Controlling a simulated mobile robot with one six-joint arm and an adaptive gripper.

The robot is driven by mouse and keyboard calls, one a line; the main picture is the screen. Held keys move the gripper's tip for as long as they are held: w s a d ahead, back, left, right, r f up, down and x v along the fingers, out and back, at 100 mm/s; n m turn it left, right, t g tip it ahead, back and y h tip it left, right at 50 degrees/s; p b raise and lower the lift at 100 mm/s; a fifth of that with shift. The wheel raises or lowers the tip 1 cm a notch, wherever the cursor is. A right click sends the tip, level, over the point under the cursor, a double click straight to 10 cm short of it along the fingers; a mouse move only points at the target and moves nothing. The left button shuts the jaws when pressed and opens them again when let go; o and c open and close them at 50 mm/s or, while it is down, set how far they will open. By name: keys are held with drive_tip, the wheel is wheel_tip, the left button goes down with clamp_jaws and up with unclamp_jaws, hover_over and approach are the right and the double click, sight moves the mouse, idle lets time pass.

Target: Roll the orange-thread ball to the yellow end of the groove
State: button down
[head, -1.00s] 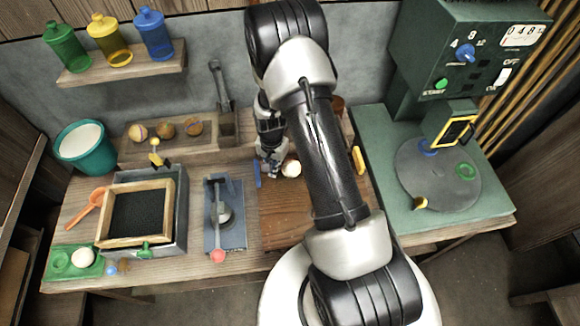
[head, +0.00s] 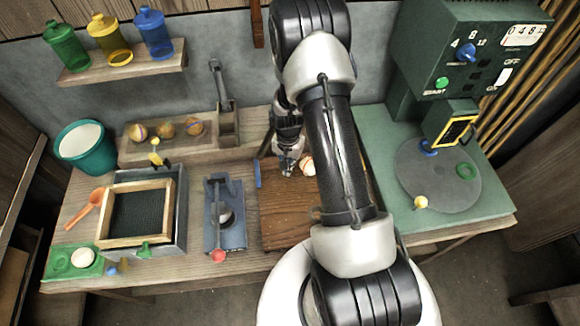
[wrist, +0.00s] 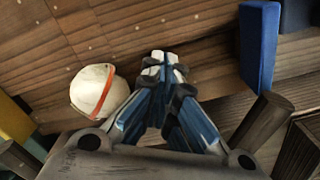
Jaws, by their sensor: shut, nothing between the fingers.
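The white ball with the orange thread (wrist: 98,92) sits on the wooden surface, left of my gripper (wrist: 165,62) in the wrist view. In the head view the ball (head: 307,165) is partly hidden behind my arm, just right of my gripper (head: 287,170). My gripper is shut and empty, its fingers low beside the ball; I cannot tell whether they touch it. The blue end (wrist: 258,45) is on the opposite side of the gripper. The yellow end (wrist: 14,120) shows at the left edge of the wrist view, beyond the ball. My arm hides it in the head view.
The wooden board (head: 285,220) is bare in front of the gripper. A blue clamp-like fixture (head: 226,225) and a framed tray (head: 137,212) stand to the left. A green machine with a round turntable (head: 438,175) stands to the right.

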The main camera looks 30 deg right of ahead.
drive_tip(key=d, duration=0.2)
drive_tip(key=s+d, duration=0.2)
drive_tip(key=d, duration=0.1)
drive_tip(key=shift+s+d, duration=0.2)
drive_tip(key=shift+d, duration=0.1)
idle(0.4)
drive_tip(key=s+d, duration=0.1)
drive_tip(key=d, duration=0.1)
drive_tip(key=s+d, duration=0.1)
drive_tip(key=d, duration=0.1)
drive_tip(key=s+d+b, duration=0.1)
drive_tip(key=d, duration=0.1)
drive_tip(key=shift+d, duration=0.4)
drive_tip(key=shift+w, duration=0.1)
drive_tip(key=shift+a, duration=0.1)
drive_tip(key=shift+w+a+r, duration=0.1)
drive_tip(key=shift+w+a, duration=0.15)
drive_tip(key=shift+a, duration=0.35)
drive_tip(key=shift+w+a, duration=0.25)
drive_tip(key=shift+a, duration=0.3)
wheel_tip(320, 180, up, 8)
drive_tip(key=p, duration=0.5)
